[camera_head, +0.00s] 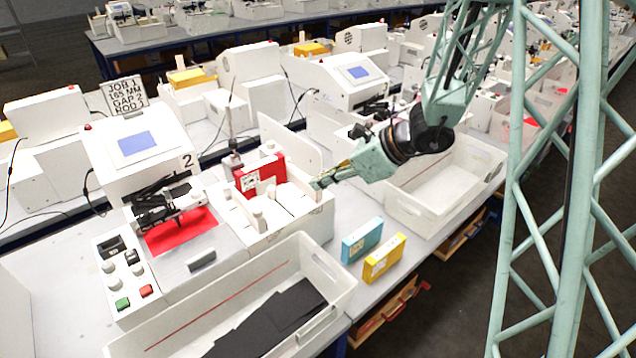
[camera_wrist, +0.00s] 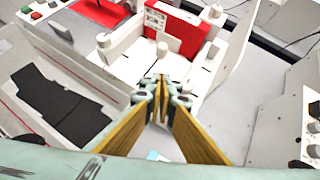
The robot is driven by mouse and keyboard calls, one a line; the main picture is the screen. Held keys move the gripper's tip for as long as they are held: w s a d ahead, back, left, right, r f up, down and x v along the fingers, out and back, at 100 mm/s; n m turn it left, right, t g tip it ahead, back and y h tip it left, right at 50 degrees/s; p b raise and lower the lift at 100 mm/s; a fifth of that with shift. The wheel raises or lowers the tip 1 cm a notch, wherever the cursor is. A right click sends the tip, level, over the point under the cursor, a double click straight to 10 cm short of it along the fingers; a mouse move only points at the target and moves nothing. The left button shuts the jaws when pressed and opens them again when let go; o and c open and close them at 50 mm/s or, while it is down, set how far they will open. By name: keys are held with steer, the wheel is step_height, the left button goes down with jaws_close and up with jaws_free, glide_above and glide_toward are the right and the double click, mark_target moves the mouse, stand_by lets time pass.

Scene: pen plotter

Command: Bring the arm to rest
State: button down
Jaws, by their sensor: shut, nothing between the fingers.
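My gripper (camera_head: 318,183) is at the end of my pale green arm (camera_head: 400,145), above the table just right of the white fixture that holds a red block. In the wrist view my gripper (camera_wrist: 160,84) points towards that fixture, its yellow-lined fingers meeting at the tips. It is shut and empty. I cannot tell how far above the table the fingertips are.
A red block (camera_head: 260,175) stands in the fixture beside plotter 2 (camera_head: 135,140). A teal block (camera_head: 362,240) and a yellow block (camera_head: 384,259) stand at the table's front edge. White bins (camera_head: 325,262) (camera_head: 490,165) lie on either side; the near-left one holds dark sheets (camera_head: 270,322).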

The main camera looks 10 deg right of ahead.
stand_by(0.3)
steer(key=s+a+r+n+g+h+b, duration=0.1)
steer(key=s+a+r+n+g, duration=0.15)
steer(key=s+r+n, duration=0.6)
steer(key=s+a+r+n+g, duration=0.1)
steer(key=s+a+r+n, duration=0.4)
steer(key=s, duration=0.7)
steer(key=s+d+r+n+t+h+b, duration=0.1)
steer(key=s+d+r+n+h, duration=0.2)
steer(key=s, duration=0.8)
steer(key=s+d+r+n+t+h, duration=0.1)
steer(key=s+d+r+n+h, duration=0.2)
steer(key=s+d+n, duration=0.5)
steer(key=s+d+r, duration=0.1)
steer(key=s+d, duration=0.1)
steer(key=d, duration=0.1)
steer(key=shift+s+d+h+b, duration=0.15)
steer(key=shift+s+h+b, duration=0.2)
steer(key=shift+h, duration=0.05)
